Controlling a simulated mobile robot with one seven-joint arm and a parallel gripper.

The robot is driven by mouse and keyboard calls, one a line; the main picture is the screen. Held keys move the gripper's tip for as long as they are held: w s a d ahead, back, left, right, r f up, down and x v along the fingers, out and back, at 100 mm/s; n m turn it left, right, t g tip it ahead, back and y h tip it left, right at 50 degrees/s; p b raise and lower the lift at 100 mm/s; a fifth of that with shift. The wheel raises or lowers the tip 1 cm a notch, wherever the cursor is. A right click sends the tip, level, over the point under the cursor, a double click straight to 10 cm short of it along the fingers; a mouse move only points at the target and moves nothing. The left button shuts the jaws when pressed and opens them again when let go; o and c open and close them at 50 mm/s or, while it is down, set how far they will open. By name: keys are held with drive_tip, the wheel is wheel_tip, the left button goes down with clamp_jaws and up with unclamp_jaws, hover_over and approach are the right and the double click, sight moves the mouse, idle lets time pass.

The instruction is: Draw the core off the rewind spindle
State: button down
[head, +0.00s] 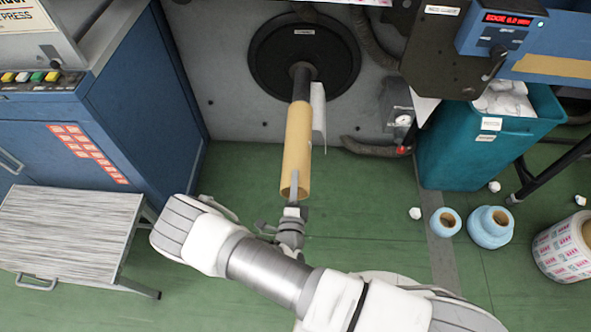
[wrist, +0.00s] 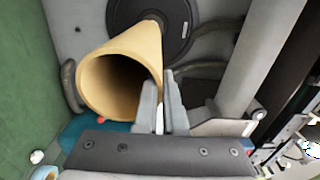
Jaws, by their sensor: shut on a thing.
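The core (head: 297,140) is a tan cardboard tube pointing out from the machine face toward me. The dark rewind spindle (head: 302,82) shows between the core's far end and the round black disc (head: 304,47). How far the spindle reaches inside the core is hidden. In the wrist view the core (wrist: 112,55) shows its open, dark, hollow near end. My gripper (head: 294,190) is at this near end, shut on the core's wall at the right side of the rim; its two fingers (wrist: 163,95) also show in the wrist view.
A blue cabinet (head: 130,90) and a grey step (head: 65,235) stand on the left. A teal bin (head: 465,150) stands on the right, with blue rolls (head: 490,228) and a printed roll (head: 565,250) on the floor. Green floor (head: 370,215) below the core is clear.

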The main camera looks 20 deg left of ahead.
drive_tip(key=v, duration=0.9)
drive_tip(key=shift+p, duration=0.4)
drive_tip(key=shift+s+d, duration=0.1)
drive_tip(key=shift+s, duration=0.1)
